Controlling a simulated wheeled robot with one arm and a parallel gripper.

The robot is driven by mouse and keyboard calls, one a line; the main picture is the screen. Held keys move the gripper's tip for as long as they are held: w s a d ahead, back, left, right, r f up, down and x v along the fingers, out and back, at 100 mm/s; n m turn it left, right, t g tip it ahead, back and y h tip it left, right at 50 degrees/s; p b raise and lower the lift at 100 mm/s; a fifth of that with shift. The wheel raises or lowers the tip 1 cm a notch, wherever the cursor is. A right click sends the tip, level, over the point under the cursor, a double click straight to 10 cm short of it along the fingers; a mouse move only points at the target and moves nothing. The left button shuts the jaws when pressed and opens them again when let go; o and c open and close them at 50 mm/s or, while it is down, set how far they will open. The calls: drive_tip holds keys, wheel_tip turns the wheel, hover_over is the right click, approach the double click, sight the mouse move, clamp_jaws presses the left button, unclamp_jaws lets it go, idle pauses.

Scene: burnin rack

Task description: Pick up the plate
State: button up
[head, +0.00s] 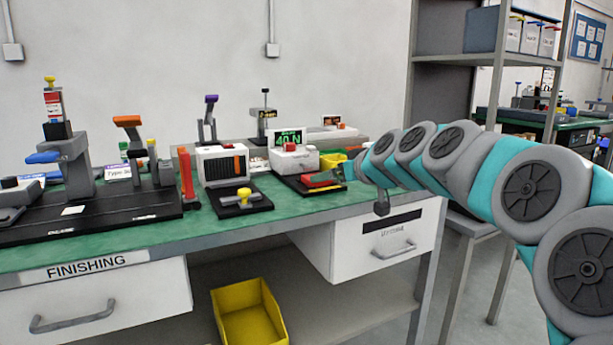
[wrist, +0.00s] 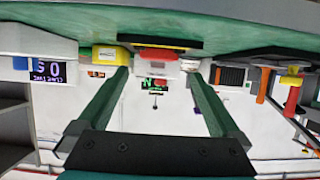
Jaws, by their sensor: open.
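No thing in view is clearly marked as the plate. A flat red piece (head: 322,179) lies on a black base in front of a white tester with a green "40 N" display (head: 288,139); it could be the plate, but I cannot tell. In the wrist view, which is upside down, the red piece (wrist: 158,54) shows ahead of the fingers. My gripper (wrist: 158,76) is open, with its two green fingers spread and nothing between them. In the head view my arm reaches in from the right, and its end is near the tester; the fingers are hard to make out there.
The green bench (head: 330,204) also holds a white unit with an orange-striped panel (head: 222,165), a press (head: 70,160) on a black base and a yellow bin (head: 356,156). A larger yellow bin (head: 248,312) stands below. Shelving (head: 470,60) rises behind my arm.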

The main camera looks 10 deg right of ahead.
sight(305, 179)
drive_tip(key=shift+w+a, duration=0.15)
drive_tip(key=shift+w, duration=0.65)
drive_tip(key=shift+p+x, duration=0.4)
drive_tip(key=shift+x, duration=3.15)
drive_tip(key=shift+c, duration=0.2)
drive_tip(key=c, duration=1.2)
